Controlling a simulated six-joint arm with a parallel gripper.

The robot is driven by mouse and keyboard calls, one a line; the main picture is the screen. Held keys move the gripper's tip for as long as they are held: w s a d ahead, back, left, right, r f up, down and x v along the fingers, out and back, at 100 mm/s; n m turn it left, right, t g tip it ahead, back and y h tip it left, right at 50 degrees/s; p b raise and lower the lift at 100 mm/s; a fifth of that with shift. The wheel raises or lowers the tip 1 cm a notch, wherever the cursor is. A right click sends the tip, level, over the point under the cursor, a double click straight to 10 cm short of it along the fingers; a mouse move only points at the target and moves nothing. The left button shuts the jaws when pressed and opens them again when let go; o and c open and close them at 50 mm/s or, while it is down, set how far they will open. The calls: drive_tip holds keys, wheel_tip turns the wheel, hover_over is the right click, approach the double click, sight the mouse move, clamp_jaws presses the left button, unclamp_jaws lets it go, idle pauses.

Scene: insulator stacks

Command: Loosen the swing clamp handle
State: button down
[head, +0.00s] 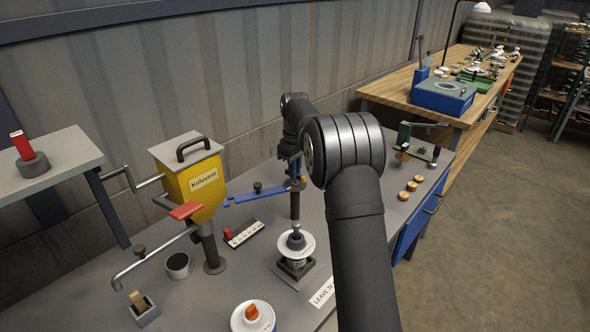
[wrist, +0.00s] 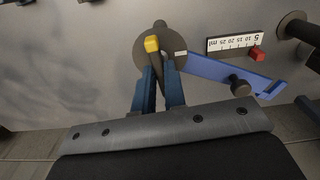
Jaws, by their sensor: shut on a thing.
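The swing clamp handle, a dark lever with a yellow end (wrist: 152,44), shows in the wrist view between the two blue fingers of my gripper (wrist: 159,73). My gripper is shut on this handle. The blue swing arm (wrist: 230,73) reaches right from the clamp, with a black knob (wrist: 240,86) near it. In the head view the blue swing arm (head: 256,195) extends left from a dark upright post (head: 295,207). My gripper (head: 293,168) is at the post's top there, partly hidden by my own arm.
A yellow hopper (head: 184,185) with a red lever stands left of the post. An insulator stack (head: 296,244) stands in front, beside a white-topped pot (head: 252,318). A white scale strip (head: 246,233) lies nearby.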

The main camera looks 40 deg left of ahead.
drive_tip(key=c, duration=1.5)
unclamp_jaws()
wheel_tip(320, 180, up, 17)
drive_tip(key=shift+r, duration=0.2)
drive_tip(key=shift+f, duration=0.1)
wheel_tip(320, 180, down, 17)
drive_tip(key=shift+f, duration=0.15)
